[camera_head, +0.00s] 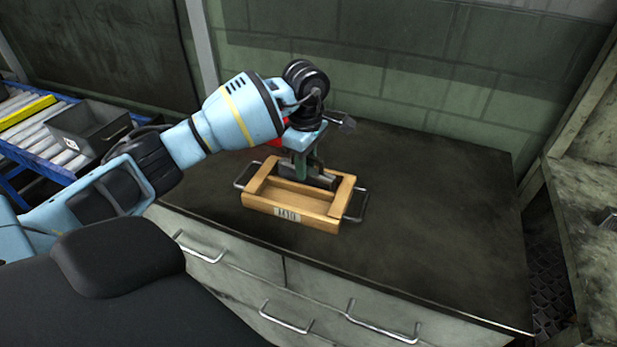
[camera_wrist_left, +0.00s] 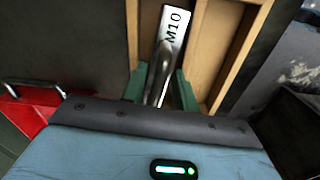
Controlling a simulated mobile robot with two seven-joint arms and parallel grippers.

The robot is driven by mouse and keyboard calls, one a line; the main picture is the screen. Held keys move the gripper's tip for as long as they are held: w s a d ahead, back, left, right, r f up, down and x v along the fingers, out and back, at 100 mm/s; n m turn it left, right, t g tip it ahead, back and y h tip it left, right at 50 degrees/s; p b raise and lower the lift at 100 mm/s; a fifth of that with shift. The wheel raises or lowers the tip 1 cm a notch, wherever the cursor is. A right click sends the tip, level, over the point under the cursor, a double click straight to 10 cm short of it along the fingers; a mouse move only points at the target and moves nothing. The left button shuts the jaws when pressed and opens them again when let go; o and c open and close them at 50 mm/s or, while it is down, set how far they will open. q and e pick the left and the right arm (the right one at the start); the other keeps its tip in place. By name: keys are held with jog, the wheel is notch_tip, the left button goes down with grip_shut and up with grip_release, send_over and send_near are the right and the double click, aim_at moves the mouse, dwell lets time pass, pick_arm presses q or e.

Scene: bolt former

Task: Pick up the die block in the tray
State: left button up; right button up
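The die block (camera_wrist_left: 161,72) is a grey metal piece. In the left wrist view it lies in the wooden tray (camera_wrist_left: 226,50), in line with a white M10 label. In the head view the wooden tray (camera_head: 257,200) stands on the dark bench top and the block (camera_head: 321,178) shows as a dark piece, partly hidden by my gripper. My left gripper (camera_head: 309,166) points down into the tray. Its green fingers (camera_wrist_left: 160,80) stand on either side of the block with hardly any gap; I cannot tell whether they press on it. My right gripper is not in view.
The tray has metal handles at both ends. A red item (camera_head: 272,143) is partly hidden behind my left gripper. The bench top (camera_head: 430,220) is clear right of the tray. A grey bin (camera_head: 90,128) stands on a blue roller rack at far left.

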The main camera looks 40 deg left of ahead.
pick_arm(q)
notch_tip(320, 180, down, 3)
jog(key=shift+r+b, duration=0.2)
jog(key=shift+b, duration=0.25)
jog(key=shift+r, duration=0.15)
grip_shut()
dwell(0.8)
jog(key=shift+r, duration=0.15)
